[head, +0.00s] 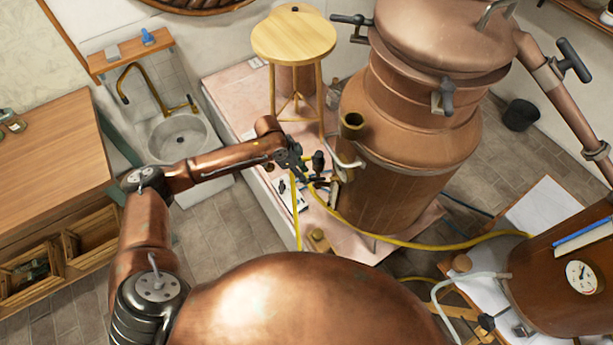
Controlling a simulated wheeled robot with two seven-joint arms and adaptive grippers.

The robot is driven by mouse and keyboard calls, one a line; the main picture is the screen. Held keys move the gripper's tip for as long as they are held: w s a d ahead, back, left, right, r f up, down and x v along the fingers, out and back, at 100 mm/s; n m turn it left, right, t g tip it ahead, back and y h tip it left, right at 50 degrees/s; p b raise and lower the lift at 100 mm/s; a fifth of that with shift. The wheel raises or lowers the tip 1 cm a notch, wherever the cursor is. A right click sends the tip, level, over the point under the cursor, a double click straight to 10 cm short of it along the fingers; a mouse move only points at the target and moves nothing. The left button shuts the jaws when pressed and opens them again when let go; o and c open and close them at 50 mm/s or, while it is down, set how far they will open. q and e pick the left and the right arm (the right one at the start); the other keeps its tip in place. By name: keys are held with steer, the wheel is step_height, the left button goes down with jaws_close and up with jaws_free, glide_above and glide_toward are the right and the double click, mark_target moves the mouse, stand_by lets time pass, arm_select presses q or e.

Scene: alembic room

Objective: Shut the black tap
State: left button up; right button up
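My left arm comes in from the left, and its dark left gripper (311,179) is low beside the big copper still (395,190). A small black tap-like part (318,160) shows right at the gripper, near a pale curved pipe on the still's lower left side. The gripper and this part overlap in the picture, so I cannot tell whether they touch. The fingers are too small and dark to show whether they are open or shut. My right gripper is not in view.
A wooden stool (294,37) stands behind the gripper on the pink platform (236,92). A yellow hose (395,242) runs along the still's foot. A second copper vessel (560,285) with a gauge stands at right. A sink (180,137) and wooden cabinet (45,160) are at left.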

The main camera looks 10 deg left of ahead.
mark_target(314, 180)
arm_select(q)
steer(key=shift+x, duration=1.3)
steer(key=shift+c, duration=0.4)
jaws_close()
